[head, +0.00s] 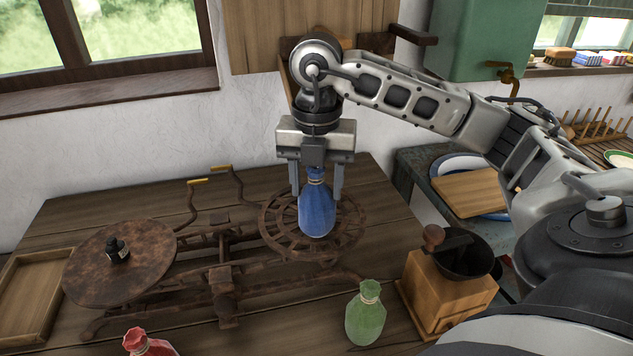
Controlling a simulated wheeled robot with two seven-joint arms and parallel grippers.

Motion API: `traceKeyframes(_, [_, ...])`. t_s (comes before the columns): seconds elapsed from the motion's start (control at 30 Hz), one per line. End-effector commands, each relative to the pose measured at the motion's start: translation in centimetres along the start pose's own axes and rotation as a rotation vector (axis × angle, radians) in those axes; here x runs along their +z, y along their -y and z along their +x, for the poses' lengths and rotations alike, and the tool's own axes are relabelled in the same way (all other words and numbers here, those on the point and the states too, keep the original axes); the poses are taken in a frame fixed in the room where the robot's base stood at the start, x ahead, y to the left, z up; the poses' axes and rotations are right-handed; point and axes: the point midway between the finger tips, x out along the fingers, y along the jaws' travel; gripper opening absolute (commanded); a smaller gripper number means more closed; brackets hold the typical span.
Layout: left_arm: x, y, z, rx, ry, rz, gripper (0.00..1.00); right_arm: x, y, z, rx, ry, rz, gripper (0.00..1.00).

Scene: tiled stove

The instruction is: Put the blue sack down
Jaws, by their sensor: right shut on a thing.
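The blue sack (317,209) is upright, with a tied neck, over the spoked right pan (273,228) of a rusty balance scale. Whether its bottom touches the pan I cannot tell. My right gripper (317,188) points straight down and is shut on the blue sack near its neck, one finger on each side. The scale's solid left pan (85,275) carries a small dark weight (117,249). My left gripper is not in view.
A green sack (366,313) stands at the front, left of a wooden coffee grinder (450,290). A red sack (148,343) is at the bottom edge. A wooden tray (15,318) lies at the far left. The table's back left is clear.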

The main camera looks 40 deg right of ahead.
Motion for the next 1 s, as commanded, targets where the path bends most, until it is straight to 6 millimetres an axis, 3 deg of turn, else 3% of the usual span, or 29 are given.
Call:
traceKeyframes(0.2, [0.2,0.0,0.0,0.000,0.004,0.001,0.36,0.0,0.0,0.1,0.001,0.000,-0.001,0.22])
traceKeyframes(0.23, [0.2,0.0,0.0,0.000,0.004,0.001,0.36,0.0,0.0,0.1,0.000,0.000,-0.001,0.58])
traceKeyframes(0.3, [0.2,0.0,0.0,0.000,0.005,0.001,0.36,-0.1,0.0,0.1,0.000,0.000,-0.001,0.75])
traceKeyframes(0.67, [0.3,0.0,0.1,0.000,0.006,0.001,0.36,0.0,-0.1,-0.4,0.002,0.000,-0.001,0.75])
traceKeyframes(0.83, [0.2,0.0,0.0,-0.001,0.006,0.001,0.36,0.0,-0.1,-3.1,0.006,0.002,-0.002,0.75])
traceKeyframes(1.0, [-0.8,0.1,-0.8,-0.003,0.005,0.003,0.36,0.0,-0.1,-7.5,0.005,0.004,0.000,0.75])
